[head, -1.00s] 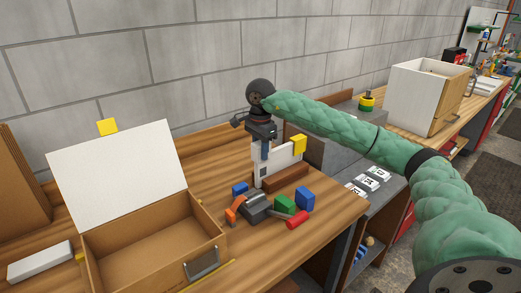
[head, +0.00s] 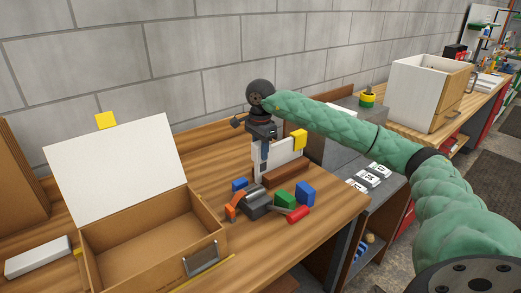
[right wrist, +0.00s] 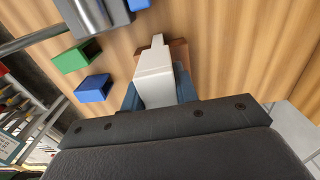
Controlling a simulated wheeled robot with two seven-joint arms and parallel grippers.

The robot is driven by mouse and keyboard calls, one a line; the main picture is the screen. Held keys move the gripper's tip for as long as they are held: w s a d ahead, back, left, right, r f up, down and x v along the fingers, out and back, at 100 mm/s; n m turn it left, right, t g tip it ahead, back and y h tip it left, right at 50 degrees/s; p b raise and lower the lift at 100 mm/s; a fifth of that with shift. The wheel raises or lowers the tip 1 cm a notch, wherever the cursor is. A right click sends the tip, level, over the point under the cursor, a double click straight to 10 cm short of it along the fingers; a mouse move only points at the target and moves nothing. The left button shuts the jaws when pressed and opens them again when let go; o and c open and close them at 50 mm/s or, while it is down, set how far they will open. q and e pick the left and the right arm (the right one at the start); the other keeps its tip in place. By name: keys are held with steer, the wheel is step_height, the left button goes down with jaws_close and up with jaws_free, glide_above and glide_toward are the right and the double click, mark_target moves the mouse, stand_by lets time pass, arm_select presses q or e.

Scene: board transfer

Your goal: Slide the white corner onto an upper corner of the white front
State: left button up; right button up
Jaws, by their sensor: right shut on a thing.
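The white front (head: 284,163) stands upright on the wooden table, with a yellow corner (head: 299,139) on its upper right. My right gripper (head: 264,156) points down at the front's upper left. In the right wrist view its blue fingers are shut on the white corner (right wrist: 155,82). A narrow white edge of the front (right wrist: 158,42) shows just beyond the corner, in line with it. In the head view the gripper largely hides the corner, and I cannot tell whether it is seated on the front. My left gripper is not in view.
A brown wooden block (head: 284,176) lies at the front's base. An open cardboard box (head: 150,247) with a white lid stands left.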

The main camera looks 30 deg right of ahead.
mark_target(260, 142)
steer(key=shift+f+b, duration=0.65)
steer(key=shift+f, duration=0.35)
steer(key=o, duration=1.1)
steer(key=shift+r+b, duration=0.8)
steer(key=shift+r, duration=3.15)
